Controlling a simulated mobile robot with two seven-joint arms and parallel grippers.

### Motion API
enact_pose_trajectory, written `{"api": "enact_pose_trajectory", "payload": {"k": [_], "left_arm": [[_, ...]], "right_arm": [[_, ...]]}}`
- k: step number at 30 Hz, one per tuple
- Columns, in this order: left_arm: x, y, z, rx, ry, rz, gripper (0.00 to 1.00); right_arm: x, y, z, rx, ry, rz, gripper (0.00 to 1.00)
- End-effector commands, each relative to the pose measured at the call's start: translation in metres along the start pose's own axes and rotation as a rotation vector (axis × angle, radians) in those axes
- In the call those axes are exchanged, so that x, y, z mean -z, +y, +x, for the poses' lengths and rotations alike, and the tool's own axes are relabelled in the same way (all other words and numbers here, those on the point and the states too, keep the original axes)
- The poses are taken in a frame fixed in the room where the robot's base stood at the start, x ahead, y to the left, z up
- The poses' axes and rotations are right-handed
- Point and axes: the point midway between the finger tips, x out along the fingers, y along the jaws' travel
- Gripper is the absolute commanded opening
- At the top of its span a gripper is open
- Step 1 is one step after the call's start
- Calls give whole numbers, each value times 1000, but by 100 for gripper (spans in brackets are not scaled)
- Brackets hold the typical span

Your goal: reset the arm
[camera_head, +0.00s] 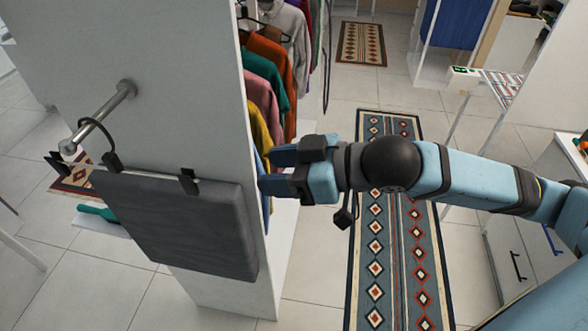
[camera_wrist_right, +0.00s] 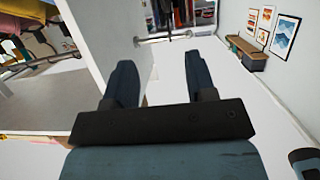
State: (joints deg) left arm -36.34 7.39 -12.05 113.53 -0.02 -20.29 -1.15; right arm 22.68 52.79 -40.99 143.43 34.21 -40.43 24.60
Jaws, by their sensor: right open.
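My right arm reaches in from the right in the head view. Its gripper (camera_head: 275,171) is open and empty, pointing left close to the edge of the white wardrobe panel (camera_head: 195,60). In the right wrist view the two blue fingers of the right gripper (camera_wrist_right: 162,85) stand apart with nothing between them. Dark grey folded trousers (camera_head: 185,222) hang by a clip hanger (camera_head: 112,163) from a metal rod (camera_head: 105,115) on the panel, left of the gripper. My left gripper is not in view.
Coloured shirts (camera_head: 268,75) hang inside the wardrobe behind the panel. A patterned runner rug (camera_head: 397,265) lies on the tiled floor beneath my arm. White drawers (camera_head: 515,265) stand at the right. Framed pictures (camera_wrist_right: 284,32) hang on a wall in the wrist view.

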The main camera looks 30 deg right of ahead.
Motion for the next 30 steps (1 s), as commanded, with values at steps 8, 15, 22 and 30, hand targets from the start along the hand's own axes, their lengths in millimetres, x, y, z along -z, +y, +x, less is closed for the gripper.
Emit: {"api": "enact_pose_trajectory", "payload": {"k": [8, 15, 22, 30], "left_arm": [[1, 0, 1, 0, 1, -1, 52], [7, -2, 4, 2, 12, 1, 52], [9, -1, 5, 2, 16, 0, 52], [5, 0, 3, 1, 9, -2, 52]], "right_arm": [[-1, 0, 1, -1, 2, 3, 51], [-36, 14, 32, -64, 63, 68, 51], [-133, 34, 61, -246, 73, 167, 51], [-300, 11, 48, -484, -97, 258, 51]]}}
